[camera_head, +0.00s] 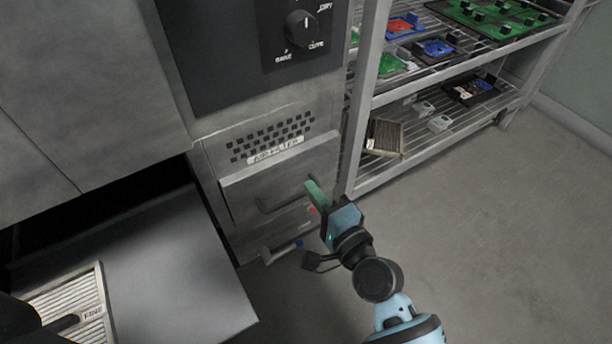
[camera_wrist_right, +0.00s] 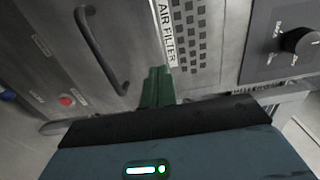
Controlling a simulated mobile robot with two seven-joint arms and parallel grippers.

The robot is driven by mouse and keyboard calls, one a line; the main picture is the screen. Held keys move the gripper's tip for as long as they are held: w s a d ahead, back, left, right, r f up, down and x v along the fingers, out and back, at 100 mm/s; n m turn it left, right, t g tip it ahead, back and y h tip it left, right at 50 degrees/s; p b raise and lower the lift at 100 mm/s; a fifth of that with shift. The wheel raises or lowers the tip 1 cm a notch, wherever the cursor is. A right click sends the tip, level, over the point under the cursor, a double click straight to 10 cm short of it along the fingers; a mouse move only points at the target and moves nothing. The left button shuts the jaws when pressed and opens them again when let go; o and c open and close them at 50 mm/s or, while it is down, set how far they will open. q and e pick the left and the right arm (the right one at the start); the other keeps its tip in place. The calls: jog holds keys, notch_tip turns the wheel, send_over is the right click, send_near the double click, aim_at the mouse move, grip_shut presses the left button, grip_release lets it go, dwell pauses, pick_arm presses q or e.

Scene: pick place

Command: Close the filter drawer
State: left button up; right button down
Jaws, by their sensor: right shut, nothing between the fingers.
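The filter drawer (camera_head: 285,180) is a grey metal front with a dark bar handle, low in the machine under the AIR FILTER label (camera_head: 275,150). Its upper edge seems to stand out a little from the machine; how far is hard to tell. My right gripper (camera_head: 316,193) has green fingers, shut and empty, at the right end of the front beside the handle. In the right wrist view the green fingers (camera_wrist_right: 157,88) point at the metal near the label, with the handle (camera_wrist_right: 100,50) to their left. Contact is unclear. A dark shape at the lower left is possibly my left gripper (camera_head: 62,324).
A filter marked FINE (camera_head: 98,285) lies on a grey surface (camera_head: 190,255) at lower left. A wire shelf (camera_head: 430,150) with circuit boards and another filter (camera_head: 385,137) stands at right. Floor (camera_head: 480,240) is clear at right. A knob (camera_head: 302,28) sits above.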

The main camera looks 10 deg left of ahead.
jog(key=v, duration=0.6)
jog(key=shift+s+d+p, duration=0.2)
jog(key=shift+s+p, duration=0.15)
jog(key=shift+p, duration=0.05)
